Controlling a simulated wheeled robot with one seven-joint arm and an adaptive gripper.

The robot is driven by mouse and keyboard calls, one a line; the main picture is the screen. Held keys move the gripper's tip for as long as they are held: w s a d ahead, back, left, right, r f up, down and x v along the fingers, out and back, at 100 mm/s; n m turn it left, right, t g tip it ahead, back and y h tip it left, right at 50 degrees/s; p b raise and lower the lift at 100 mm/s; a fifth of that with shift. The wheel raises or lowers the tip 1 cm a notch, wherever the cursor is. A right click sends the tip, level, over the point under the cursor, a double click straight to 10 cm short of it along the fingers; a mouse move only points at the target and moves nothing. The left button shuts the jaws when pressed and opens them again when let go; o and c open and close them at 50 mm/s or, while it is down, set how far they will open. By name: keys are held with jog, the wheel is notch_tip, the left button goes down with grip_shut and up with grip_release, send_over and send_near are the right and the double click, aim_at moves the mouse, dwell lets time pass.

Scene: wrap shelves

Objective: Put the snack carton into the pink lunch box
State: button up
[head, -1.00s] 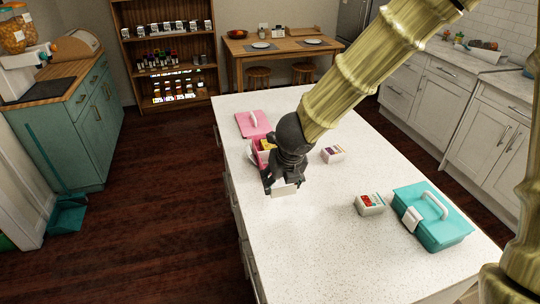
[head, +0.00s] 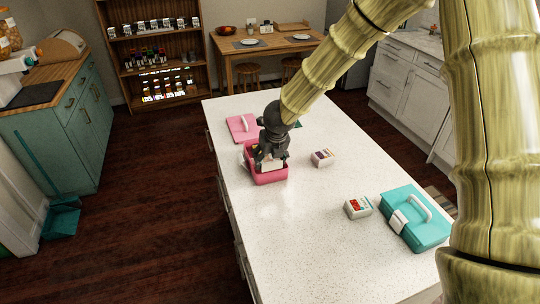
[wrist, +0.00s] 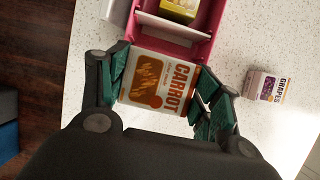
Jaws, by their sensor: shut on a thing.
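A white carton (wrist: 158,82) with an orange picture and the word CARROT is held between the green finger pads of my gripper (wrist: 160,88); in the head view a white piece of it (head: 267,163) shows below my gripper (head: 271,160). The pink lunch box (head: 272,178) stands open on the counter under and around my gripper in the head view. In the wrist view its pink wall (wrist: 200,46) is just beyond the carton, and a yellow-and-white carton (wrist: 180,8) is inside. Whether the held carton is above or inside the box is hard to tell.
A pink lid (head: 240,129) with a white handle lies behind the box on the white counter (head: 300,225). A grapes carton (head: 322,158) stands to the right. Nearer are a red-and-white carton (head: 358,207) and a closed teal lunch box (head: 418,226).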

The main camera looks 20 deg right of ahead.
aim_at(270, 161)
jog(key=shift+w+d+f+p, duration=0.15)
jog(key=shift+w+p, duration=0.1)
jog(key=shift+w, duration=0.4)
jog(key=shift+w+d+r+p, duration=0.1)
jog(key=shift+w+d+p, duration=0.1)
jog(key=shift+w, duration=0.4)
jog(key=shift+w+f, duration=0.1)
jog(key=shift+f, duration=1.8)
jog(key=shift+f, duration=0.35)
jog(key=shift+f+b, duration=0.25)
jog(key=shift+b, duration=0.25)
